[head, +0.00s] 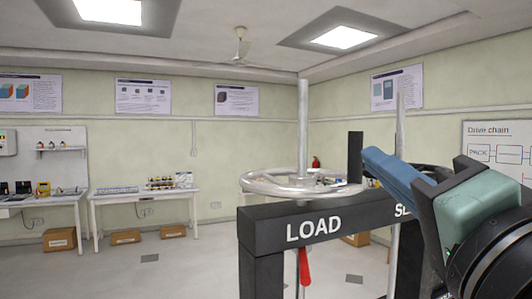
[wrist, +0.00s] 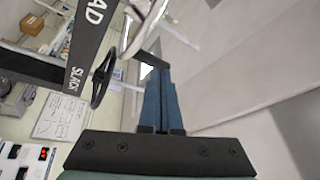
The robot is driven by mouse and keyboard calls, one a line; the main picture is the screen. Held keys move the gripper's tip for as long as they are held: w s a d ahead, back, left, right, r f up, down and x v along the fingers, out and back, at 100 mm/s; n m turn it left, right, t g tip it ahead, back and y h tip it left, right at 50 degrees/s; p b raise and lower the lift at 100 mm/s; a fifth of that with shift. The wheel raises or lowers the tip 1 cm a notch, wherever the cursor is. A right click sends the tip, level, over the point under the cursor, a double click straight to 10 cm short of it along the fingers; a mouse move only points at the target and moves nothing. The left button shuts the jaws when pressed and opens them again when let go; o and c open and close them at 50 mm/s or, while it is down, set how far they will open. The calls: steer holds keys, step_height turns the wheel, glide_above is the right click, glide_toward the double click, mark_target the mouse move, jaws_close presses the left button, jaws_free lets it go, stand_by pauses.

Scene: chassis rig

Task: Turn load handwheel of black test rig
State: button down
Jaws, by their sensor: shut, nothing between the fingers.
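The load handwheel (head: 268,188) is a silver wheel lying flat above the black test rig (head: 262,229), around an upright silver rod. The rig's crossbeam reads LOAD. My gripper (head: 362,160) is shut and empty, its blue fingers reaching in from the right. A black upright piece at the fingertips stands at the wheel's right rim; I cannot tell whether it touches. In the wrist view my gripper (wrist: 152,70) points toward part of the silver wheel rim (wrist: 138,22) at the top. My fingers and the black piece hide part of the wheel's right side in the head view.
A smaller black handwheel (wrist: 103,78) sits by the SLACK label, close left of my fingers in the wrist view. A second upright rod (head: 400,125) stands behind my fingers. Work tables (head: 140,193) and boxes line the far wall. The floor left of the rig is clear.

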steer(key=s+d+r+m+g+p, duration=0.1)
steer(key=s+d+m+g+p, duration=0.15)
steer(key=d+m, duration=0.3)
steer(key=w+a+b, duration=0.2)
steer(key=w+a, duration=0.1)
steer(key=w, duration=0.4)
steer(key=shift+w+f+g, duration=0.15)
steer(key=shift+f+g, duration=0.1)
steer(key=shift+g, duration=0.1)
steer(key=shift+s+a, duration=0.45)
steer(key=shift+a, duration=0.35)
